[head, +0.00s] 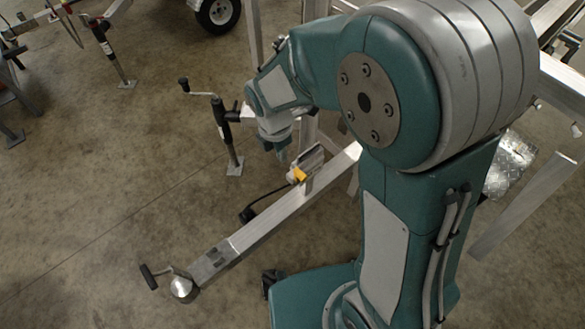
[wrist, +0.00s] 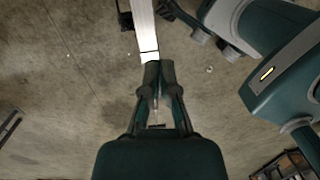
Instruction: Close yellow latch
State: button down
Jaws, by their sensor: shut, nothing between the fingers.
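The yellow latch (head: 300,175) sits on a bracket on the aluminium trailer tongue (head: 262,217) in the head view. I cannot make out whether the latch is open or closed. My gripper (head: 283,156) points down just above and left of the latch in the picture. In the wrist view my gripper (wrist: 159,66) has its fingers together and empty. The end of a bright aluminium beam (wrist: 147,35) shows just past the fingertips there. I see no yellow latch in the wrist view.
A jack with a crank handle (head: 226,135) stands left of my arm. A coupler with a black handle (head: 180,285) ends the tongue at lower left. A black cable (head: 265,201) hangs beside the tongue. Another trailer's wheel (head: 218,12) is at the top. Concrete floor (head: 95,215) at left is clear.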

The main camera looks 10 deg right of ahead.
send_near(301, 176)
jog(key=s+a+f, duration=0.2)
jog(key=a+f, duration=0.1)
jog(key=f, duration=0.3)
jog(key=d+f, duration=0.1)
jog(key=w+d+f, duration=0.1)
jog(key=shift+w+d, duration=0.3)
jog(key=shift+w+d+f, duration=0.15)
jog(key=shift+w+d, duration=0.25)
jog(key=shift+d, duration=0.25)
jog(key=shift+s+a, duration=0.1)
jog(key=shift+s+f, duration=0.1)
jog(key=shift+s, duration=0.05)
